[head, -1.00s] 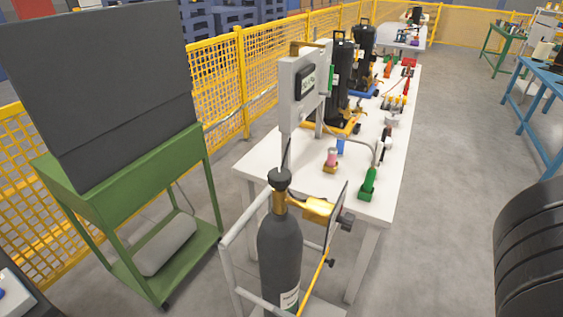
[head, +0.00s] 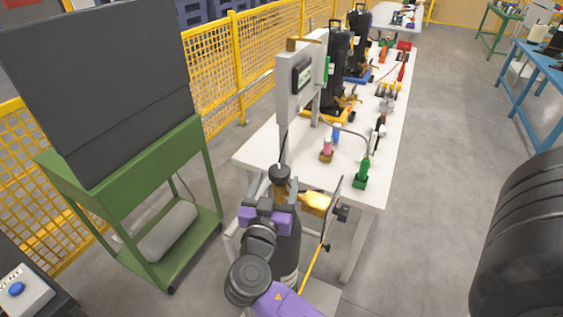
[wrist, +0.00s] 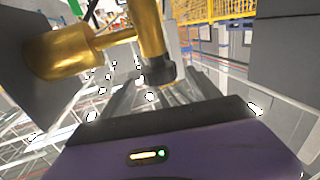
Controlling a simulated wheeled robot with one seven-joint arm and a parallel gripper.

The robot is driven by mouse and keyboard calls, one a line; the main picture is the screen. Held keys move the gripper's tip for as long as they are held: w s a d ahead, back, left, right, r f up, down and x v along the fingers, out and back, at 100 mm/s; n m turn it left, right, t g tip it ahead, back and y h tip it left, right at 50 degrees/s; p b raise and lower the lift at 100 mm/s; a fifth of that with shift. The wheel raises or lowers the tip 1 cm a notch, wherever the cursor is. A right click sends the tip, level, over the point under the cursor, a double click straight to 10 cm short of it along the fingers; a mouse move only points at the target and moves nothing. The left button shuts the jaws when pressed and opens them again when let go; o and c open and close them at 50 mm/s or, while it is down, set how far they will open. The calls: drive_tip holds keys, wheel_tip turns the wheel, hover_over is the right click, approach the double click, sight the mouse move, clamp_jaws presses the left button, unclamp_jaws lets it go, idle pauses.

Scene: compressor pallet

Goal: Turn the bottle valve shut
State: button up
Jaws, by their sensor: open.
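The gas bottle (head: 291,250) stands upright, dark grey, partly hidden behind my arm. Its black valve knob (head: 279,173) tops a brass valve stem, with a gold regulator (head: 317,202) at its right. My gripper (head: 274,187) is open, one finger on each side of the valve just below the knob in the head view. In the wrist view the black knob (wrist: 158,72) shows at the end of the brass stem (wrist: 151,30), between the lines of the two fingers (wrist: 161,88). I cannot tell whether either finger touches it.
A green stand (head: 150,190) is at left. Open floor lies right of the table.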

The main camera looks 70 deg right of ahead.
sight(281, 165)
drive_tip(key=p+x, duration=0.2)
drive_tip(key=x, duration=0.5)
drive_tip(key=c, duration=1.4)
drive_tip(key=shift+o, duration=0.2)
drive_tip(key=shift+f, duration=0.1)
